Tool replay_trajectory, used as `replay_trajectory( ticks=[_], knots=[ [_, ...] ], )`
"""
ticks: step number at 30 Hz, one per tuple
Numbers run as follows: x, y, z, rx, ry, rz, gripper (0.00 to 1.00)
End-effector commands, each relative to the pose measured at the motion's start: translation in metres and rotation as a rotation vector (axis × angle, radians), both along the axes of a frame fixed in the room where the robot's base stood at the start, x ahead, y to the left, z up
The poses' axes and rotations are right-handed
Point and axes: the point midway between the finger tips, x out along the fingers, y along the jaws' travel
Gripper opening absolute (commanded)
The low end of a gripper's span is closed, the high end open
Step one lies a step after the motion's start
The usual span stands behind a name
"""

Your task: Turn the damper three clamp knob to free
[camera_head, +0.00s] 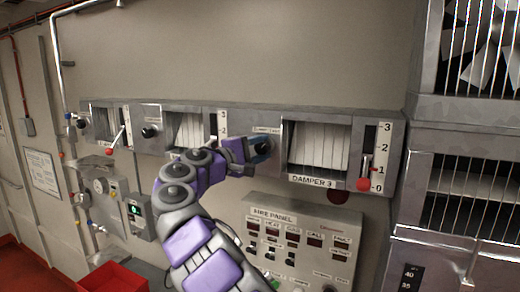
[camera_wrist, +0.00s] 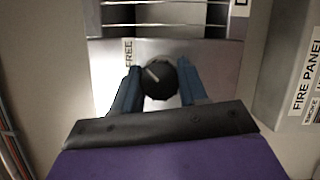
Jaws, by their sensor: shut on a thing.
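The damper three clamp knob (camera_wrist: 159,80) is a round black knob with a pale line mark, on a grey plate. In the wrist view it sits between my gripper's (camera_wrist: 157,92) two blue fingers, which are shut on its sides. The pale mark slants toward the upper left. A FREE label (camera_wrist: 128,53) is at the upper left of the knob. In the head view my gripper (camera_head: 261,148) reaches the plate left of the damper 3 louvres (camera_head: 318,146) and hides most of the knob.
The damper 3 lever (camera_head: 364,184) has a red ball near 0 on its scale. The fire panel (camera_head: 300,240) stands below. Other dampers (camera_head: 186,130) are to the left, and a caged fan unit (camera_head: 480,50) is at the right. A red bin (camera_head: 115,278) is on the floor.

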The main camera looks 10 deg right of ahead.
Motion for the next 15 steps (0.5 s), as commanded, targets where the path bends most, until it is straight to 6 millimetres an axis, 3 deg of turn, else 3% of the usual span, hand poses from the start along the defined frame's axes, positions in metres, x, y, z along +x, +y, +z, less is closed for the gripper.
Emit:
replay_trajectory(
  ticks=[5,6,13,15],
  knots=[
    [0.0014,-0.0003,-0.0065,0.006,0.011,-0.002,0.12],
    [0.0014,-0.0003,-0.0065,0.006,0.011,-0.002,0.44],
    [0.0011,-0.0001,-0.0043,0.004,0.007,0.0,0.66],
    [0.0005,-0.0001,-0.0032,0.003,0.005,0.0,0.67]
  ],
)
